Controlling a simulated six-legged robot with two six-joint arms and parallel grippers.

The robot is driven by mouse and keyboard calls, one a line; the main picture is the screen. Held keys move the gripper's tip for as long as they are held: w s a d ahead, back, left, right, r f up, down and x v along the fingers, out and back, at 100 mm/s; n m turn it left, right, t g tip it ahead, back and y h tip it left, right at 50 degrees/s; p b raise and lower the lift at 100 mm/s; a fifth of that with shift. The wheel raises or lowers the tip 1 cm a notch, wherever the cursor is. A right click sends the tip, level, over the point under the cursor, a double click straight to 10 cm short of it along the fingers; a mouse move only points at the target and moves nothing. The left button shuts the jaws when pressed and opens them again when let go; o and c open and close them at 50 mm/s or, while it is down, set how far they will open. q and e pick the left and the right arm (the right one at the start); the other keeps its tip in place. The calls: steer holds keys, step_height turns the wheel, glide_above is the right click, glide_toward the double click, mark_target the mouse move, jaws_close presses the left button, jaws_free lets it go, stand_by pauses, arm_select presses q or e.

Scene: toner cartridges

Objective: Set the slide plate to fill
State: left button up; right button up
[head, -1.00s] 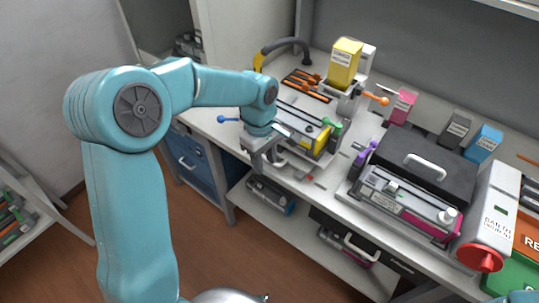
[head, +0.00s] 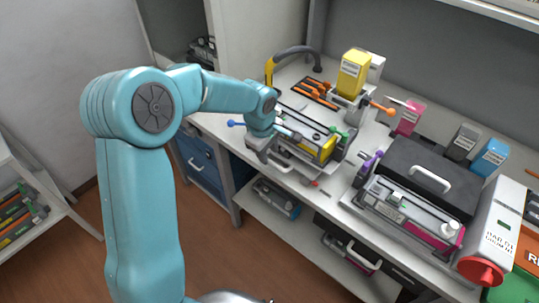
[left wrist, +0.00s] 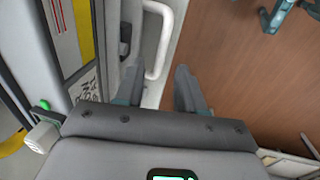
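The filling station (head: 300,133) stands on the bench with a yellow cartridge (head: 328,147) in its front part and a yellow toner box (head: 354,73) above its back. Its levers have a blue knob (head: 231,124), a green knob (head: 333,129) and an orange knob (head: 389,112). I cannot tell which part is the slide plate. My left gripper (head: 262,155) is at the station's front left, partly hidden by its own wrist. In the left wrist view its fingers (left wrist: 157,90) are apart and empty, with a pale bar handle (left wrist: 158,45) just beyond them. My right gripper is out of view.
A black case (head: 425,180) and a cartridge in a cradle (head: 410,208) stand to the right. A grey machine with a red knob (head: 480,271) is at far right. Magenta (head: 407,118) and blue (head: 490,157) boxes stand behind. Cartridges lie on the shelf below.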

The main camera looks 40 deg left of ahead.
mark_target(270, 161)
arm_select(q)
steer(key=shift+w+f, duration=0.15)
steer(key=shift+f, duration=0.6)
steer(key=shift+w+f, duration=0.1)
steer(key=shift+f, duration=0.65)
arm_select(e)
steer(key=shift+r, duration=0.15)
arm_select(q)
jaws_close()
